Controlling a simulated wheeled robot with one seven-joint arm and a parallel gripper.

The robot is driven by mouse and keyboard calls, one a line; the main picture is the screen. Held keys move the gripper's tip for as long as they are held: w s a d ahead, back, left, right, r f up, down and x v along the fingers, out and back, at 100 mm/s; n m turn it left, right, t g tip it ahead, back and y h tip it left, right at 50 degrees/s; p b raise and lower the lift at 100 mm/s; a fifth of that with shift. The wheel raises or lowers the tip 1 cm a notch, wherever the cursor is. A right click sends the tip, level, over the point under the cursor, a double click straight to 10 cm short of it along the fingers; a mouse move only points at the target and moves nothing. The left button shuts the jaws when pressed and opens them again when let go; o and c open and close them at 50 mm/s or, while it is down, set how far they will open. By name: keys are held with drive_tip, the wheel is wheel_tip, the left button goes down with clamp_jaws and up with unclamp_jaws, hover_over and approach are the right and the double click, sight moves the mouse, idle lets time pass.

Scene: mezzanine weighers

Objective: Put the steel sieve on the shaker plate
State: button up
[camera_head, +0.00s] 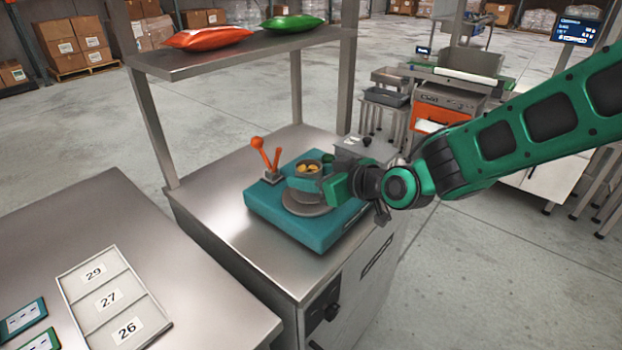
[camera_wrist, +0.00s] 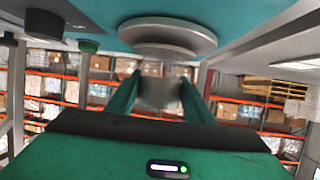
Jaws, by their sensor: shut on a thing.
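The steel sieve (camera_head: 308,166) is a small round grey pan with yellowish pieces inside. My gripper (camera_head: 318,181) is shut on it, with a green finger across its near side in the head view. In the wrist view the sieve (camera_wrist: 160,93) is a blurred grey shape between the two fingers. The shaker plate (camera_head: 304,207) is a round grey disc on a teal base (camera_head: 322,235). The sieve is over the plate and looks level; I cannot tell whether it touches. The plate also shows in the wrist view (camera_wrist: 168,35), at the top.
An orange-handled lever (camera_head: 258,145) stands on the steel bench (camera_head: 215,205), just left of the teal base. A shelf (camera_head: 240,58) with red and green bags rises behind. A grey box (camera_head: 365,150) sits at the back right. A numbered tray (camera_head: 110,297) lies on the near-left table.

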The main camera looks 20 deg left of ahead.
drive_tip(key=shift+f, duration=0.4)
drive_tip(key=o, duration=1.3)
drive_tip(key=shift+r, duration=0.1)
drive_tip(key=shift+s+d+r, duration=0.1)
drive_tip(key=shift+s+d, duration=0.05)
drive_tip(key=shift+d, duration=0.2)
drive_tip(key=v, duration=1.1)
drive_tip(key=shift+s, duration=0.2)
